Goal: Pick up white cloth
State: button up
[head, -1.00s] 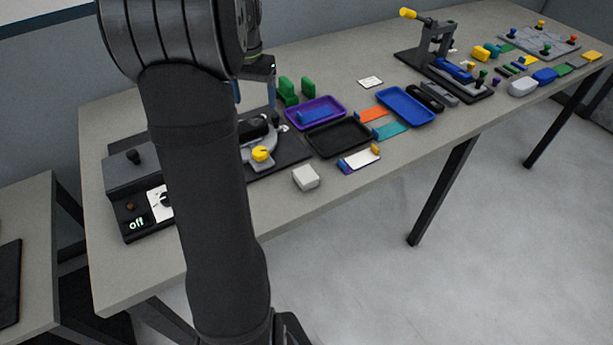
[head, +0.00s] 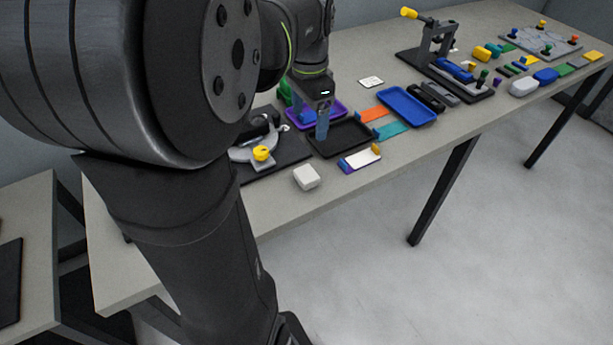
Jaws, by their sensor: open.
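A small white folded-looking block (head: 306,177), which may be the white cloth, lies on the table near its front edge. My gripper (head: 322,132) points down over the black tray, behind and slightly right of the white block and apart from it. Its jaws are open, and I see nothing held between them. One finger shows clearly; the other is mostly hidden behind it.
A purple tray (head: 341,112), a black tray (head: 352,146) and a blue tray (head: 407,106) stand close by. A device with a yellow knob (head: 261,153) sits left of the white block.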

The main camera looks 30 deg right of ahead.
send_over(308, 172)
notch_tip(308, 172, down, 11)
jog(key=shift+d+f, duration=0.1)
jog(key=shift+f, duration=0.05)
jog(key=shift+s+f, duration=0.15)
jog(key=shift+f, duration=2.5)
jog(key=c, duration=1.1)
jog(key=shift+r, duration=0.15)
jog(key=shift+r, duration=0.6)
notch_tip(308, 172, up, 3)
jog(key=shift+f, duration=0.1)
jog(key=s+d+r, duration=0.1)
jog(key=s+r, duration=0.1)
jog(key=s, duration=0.1)
jog(key=s+d+r, duration=0.1)
jog(key=s+r, duration=0.1)
jog(key=s, duration=0.2)
jog(key=s+d+r, duration=0.1)
jog(key=s+r, duration=0.1)
jog(key=s, duration=0.2)
jog(key=shift+d+r, duration=0.2)
jog(key=shift+r, duration=0.2)
